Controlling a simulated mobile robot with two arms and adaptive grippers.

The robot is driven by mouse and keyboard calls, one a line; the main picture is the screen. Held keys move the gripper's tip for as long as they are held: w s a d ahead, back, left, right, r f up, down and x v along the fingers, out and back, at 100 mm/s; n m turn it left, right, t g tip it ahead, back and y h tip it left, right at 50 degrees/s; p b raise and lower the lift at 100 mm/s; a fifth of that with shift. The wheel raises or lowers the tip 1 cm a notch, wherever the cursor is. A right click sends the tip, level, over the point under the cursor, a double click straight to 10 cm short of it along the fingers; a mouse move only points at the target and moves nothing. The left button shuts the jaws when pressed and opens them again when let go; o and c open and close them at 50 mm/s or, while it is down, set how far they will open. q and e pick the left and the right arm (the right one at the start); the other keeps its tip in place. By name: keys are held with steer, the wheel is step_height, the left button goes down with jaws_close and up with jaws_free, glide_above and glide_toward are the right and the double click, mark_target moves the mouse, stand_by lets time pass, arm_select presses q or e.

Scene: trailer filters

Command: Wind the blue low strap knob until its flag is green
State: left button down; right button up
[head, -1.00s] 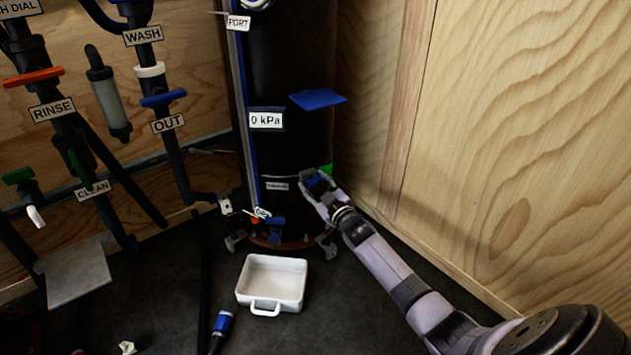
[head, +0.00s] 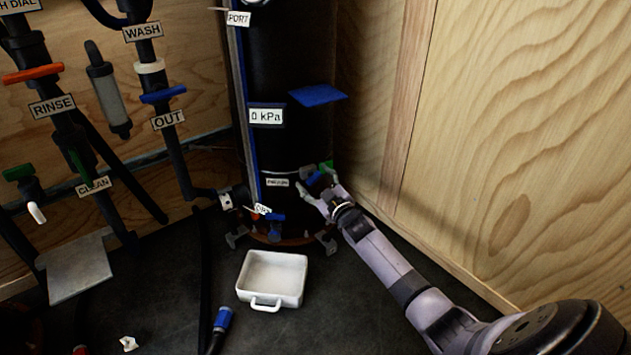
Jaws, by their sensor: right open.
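The blue low strap knob (head: 313,178) sits low on the right side of the black cylinder (head: 290,75), at the end of a thin strap line. A green flag (head: 326,166) shows just above and to the right of it. My right gripper (head: 315,186) is open at the knob, with its fingers spread to either side. I cannot tell whether a finger touches it. My left gripper is not in view.
A white tray (head: 273,299) stands on the dark floor in front of the cylinder. A blue shelf-like plate (head: 318,95) juts out above the knob. The wooden wall (head: 500,130) is close on the right. Pipes with labelled valves stand at left.

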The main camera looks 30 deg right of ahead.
steer(key=s+a, duration=0.1)
steer(key=s, duration=1.1)
steer(key=shift+a, duration=0.1)
